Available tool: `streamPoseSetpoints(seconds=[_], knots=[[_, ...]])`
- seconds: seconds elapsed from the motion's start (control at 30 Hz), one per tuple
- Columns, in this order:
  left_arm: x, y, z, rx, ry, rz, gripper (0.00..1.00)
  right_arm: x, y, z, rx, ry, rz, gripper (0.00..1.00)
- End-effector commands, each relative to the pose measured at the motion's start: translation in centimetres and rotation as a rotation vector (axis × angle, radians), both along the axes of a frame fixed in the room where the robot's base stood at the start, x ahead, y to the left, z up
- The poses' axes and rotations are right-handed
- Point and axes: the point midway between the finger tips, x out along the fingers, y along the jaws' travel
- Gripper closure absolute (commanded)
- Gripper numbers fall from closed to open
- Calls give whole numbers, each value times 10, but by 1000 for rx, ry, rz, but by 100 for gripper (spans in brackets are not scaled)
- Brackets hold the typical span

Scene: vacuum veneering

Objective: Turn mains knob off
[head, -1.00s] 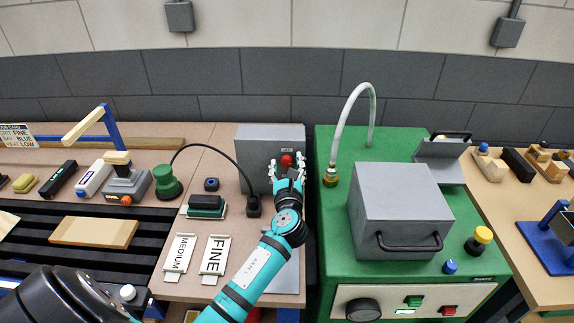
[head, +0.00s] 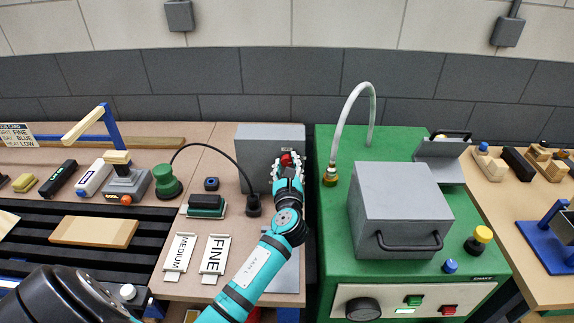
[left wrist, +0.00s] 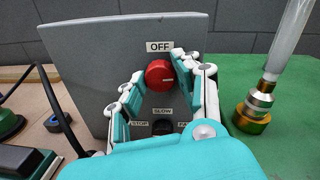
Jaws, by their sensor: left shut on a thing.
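The mains knob (left wrist: 159,74) is red and round, on the front of a grey box (left wrist: 85,60), just below an "OFF" label (left wrist: 160,47). It also shows in the head view (head: 286,159). My left gripper (left wrist: 157,90) has its fingers on either side of the red knob and is shut on it. The right finger lies against the knob's edge; the left finger's contact is hard to see. The knob's pointer mark cannot be made out. My left gripper also shows in the head view (head: 287,168). My right gripper is not in view.
A black knob (left wrist: 163,127) with "STOP" and "SLOW" labels sits below the red one, close to my fingers. A green machine (head: 335,230) with a brass hose fitting (head: 330,176) stands close on the right.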

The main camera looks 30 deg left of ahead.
Motion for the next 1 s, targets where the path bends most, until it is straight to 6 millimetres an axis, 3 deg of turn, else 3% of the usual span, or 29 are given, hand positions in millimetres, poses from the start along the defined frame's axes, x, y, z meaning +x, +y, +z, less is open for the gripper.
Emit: streamPoseSetpoints(seconds=[1.0], knots=[[-1, 1, -2, -793, -483, 2, 100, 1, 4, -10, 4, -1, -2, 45]])
